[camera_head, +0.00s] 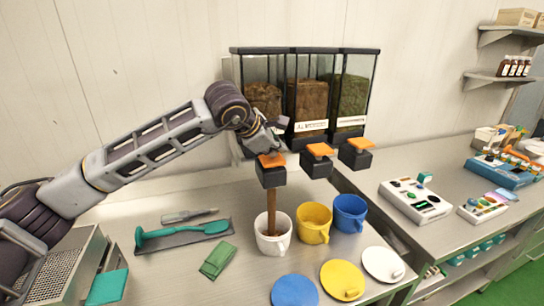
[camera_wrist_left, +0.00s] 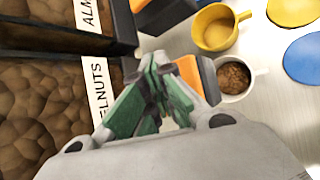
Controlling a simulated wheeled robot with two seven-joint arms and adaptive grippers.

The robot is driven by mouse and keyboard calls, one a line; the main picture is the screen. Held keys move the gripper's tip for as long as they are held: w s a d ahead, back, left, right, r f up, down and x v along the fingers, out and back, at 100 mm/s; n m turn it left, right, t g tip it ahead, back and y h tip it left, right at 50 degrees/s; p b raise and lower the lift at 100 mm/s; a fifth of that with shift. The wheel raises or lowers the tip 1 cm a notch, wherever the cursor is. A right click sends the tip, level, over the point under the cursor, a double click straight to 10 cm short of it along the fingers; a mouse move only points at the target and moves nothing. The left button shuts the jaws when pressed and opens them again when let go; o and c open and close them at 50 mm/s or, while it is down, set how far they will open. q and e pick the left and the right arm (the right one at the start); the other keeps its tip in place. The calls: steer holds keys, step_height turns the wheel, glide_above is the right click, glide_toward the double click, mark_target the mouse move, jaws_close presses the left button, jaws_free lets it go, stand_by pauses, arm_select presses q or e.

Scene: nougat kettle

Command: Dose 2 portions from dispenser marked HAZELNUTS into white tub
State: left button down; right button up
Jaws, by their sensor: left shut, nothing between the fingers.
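The hazelnuts dispenser (camera_head: 263,100) is the leftmost of three clear bins; in the left wrist view its label (camera_wrist_left: 98,85) reads "ELNUTS", the start hidden. My left gripper (camera_head: 273,150) is shut and empty at this dispenser's orange lever (camera_head: 266,161), apparently pressing on it. In the left wrist view the green fingers of my left gripper (camera_wrist_left: 162,75) lie over the orange lever (camera_wrist_left: 190,72). A brown stream (camera_head: 271,212) falls from the black outlet into the white tub (camera_head: 273,244) below. The tub holds brown pieces (camera_wrist_left: 234,76). My right gripper is not in view.
A yellow tub (camera_head: 313,226) and a blue tub (camera_head: 349,214) stand right of the white one under the other outlets. Blue, yellow and white lids (camera_head: 383,264) lie in front.

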arm_select(q)
steer(key=shift+f, duration=0.15)
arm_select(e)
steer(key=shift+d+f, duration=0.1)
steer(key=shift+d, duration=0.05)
arm_select(q)
steer(key=shift+f, duration=0.15)
steer(key=shift+r, duration=0.45)
steer(key=shift+w+r, duration=0.1)
steer(key=shift+r, duration=0.55)
steer(key=shift+r+p, duration=0.35)
steer(key=shift+r, duration=0.05)
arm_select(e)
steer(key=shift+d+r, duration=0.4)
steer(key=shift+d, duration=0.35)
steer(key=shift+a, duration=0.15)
